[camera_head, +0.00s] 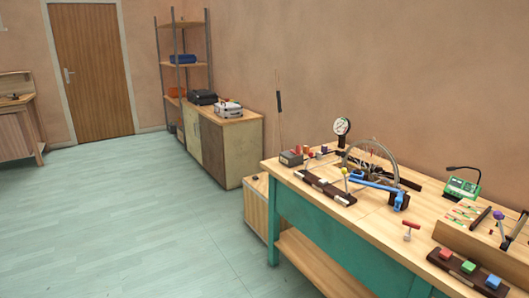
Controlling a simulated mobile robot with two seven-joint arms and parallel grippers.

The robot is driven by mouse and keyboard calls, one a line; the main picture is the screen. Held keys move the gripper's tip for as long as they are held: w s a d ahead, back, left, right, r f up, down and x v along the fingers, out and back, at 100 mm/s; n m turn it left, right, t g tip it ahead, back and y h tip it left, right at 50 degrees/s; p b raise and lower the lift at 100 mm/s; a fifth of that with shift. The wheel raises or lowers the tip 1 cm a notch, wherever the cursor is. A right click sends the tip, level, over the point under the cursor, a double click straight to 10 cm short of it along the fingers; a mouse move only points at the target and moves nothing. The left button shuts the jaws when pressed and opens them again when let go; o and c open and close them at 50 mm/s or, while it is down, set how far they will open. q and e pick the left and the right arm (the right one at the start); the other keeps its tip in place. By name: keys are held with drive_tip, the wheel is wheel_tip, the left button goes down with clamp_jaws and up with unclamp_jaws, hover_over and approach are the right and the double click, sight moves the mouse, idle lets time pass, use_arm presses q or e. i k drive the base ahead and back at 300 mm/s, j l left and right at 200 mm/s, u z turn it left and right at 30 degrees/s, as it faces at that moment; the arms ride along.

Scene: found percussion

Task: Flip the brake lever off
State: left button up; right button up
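Neither of my grippers is in view. A spoked wheel (384,150) stands upright on the wooden workbench (376,224) at the right. A blue bar or arm (375,184) lies low in front of the wheel. A thin upright lever with a yellow ball (345,171) stands at the bar's left end. A red T-shaped handle (411,224) stands on the bench further front. A purple-knobbed lever (499,216) rises near the right edge. None is labelled, so I cannot tell which is the brake lever or how it is set.
A round gauge (342,126) stands behind the wheel. A dark board with coloured blocks (468,266) lies at the bench front; a green device (462,187) sits at the back. A cabinet (226,150), a shelf rack and a door stand beyond. The floor (130,220) at left is clear.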

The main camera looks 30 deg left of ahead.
sight(310, 154)
drive_tip(key=j+u, duration=0.1)
drive_tip(key=u, duration=0.6)
drive_tip(key=i, duration=0.55)
drive_tip(key=z, duration=1.4)
